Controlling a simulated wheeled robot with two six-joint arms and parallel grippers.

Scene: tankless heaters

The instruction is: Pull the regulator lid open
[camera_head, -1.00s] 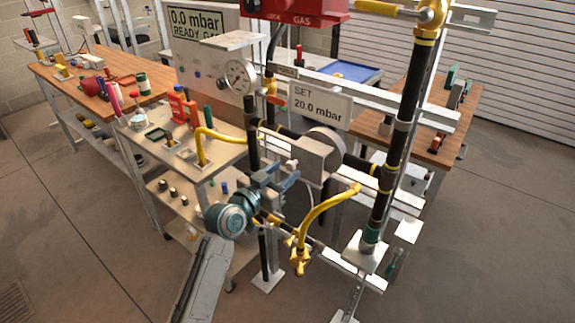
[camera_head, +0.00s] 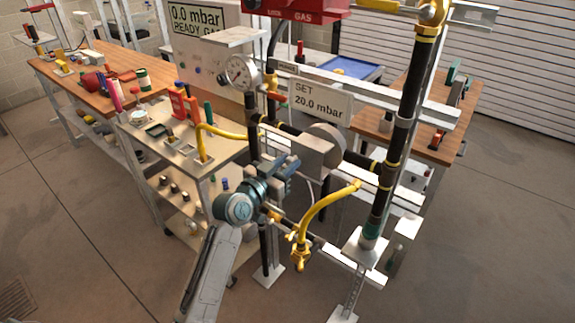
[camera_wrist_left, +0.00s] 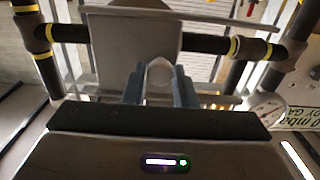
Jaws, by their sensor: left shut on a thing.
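The regulator (camera_head: 318,150) is a grey box with a round grey disc on the pipe frame, below the "SET 20.0 mbar" sign. Its grey front plate, the lid (camera_wrist_left: 112,38), fills the upper middle of the left wrist view and looks closed. My left gripper (camera_head: 291,163) reaches it from the lower left. In the left wrist view the blue-grey fingers (camera_wrist_left: 160,90) are shut on a small pale rounded knob (camera_wrist_left: 160,72) in front of the lid. The fingers partly hide the knob and the lid's lower part. My right gripper is not in view.
Black pipes with yellow bands (camera_head: 395,150) stand right of the regulator. A yellow hose (camera_head: 325,208) curves below it, and a pressure gauge (camera_head: 242,72) sits at upper left. A trolley (camera_head: 185,150) with tools stands to the left. The floor at front left is clear.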

